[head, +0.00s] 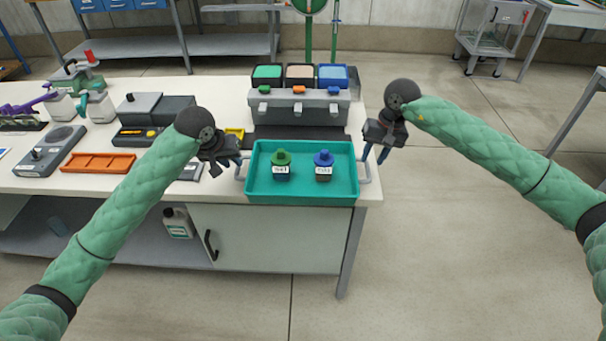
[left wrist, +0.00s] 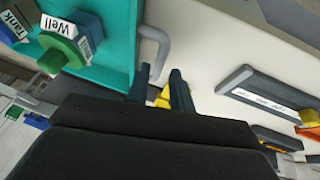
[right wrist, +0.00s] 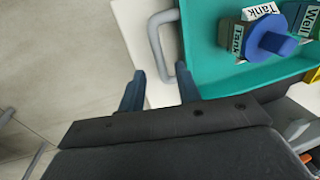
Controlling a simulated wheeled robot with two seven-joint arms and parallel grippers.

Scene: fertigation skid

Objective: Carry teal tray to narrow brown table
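The teal tray (head: 301,198) sits on the front edge of the white table, with a grey handle at each end. In it stand a green-capped bottle (head: 281,166) labelled Well and a blue-capped bottle (head: 323,166) labelled Tank. My left gripper (head: 232,162) is open beside the tray's left handle (left wrist: 155,50); in the left wrist view the handle appears near its fingertips. My right gripper (head: 374,155) is open beside the right handle (right wrist: 157,40); in the right wrist view the handle lies around the gap between its fingers. Neither gripper visibly grips a handle.
The white table (head: 230,90) holds a grey case with coloured bins (head: 300,105), an orange tray (head: 100,163), a black box (head: 160,108) and a flat grey device (head: 50,150). Open floor (head: 460,240) lies to the right. A grey cart (head: 495,35) stands at the back right.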

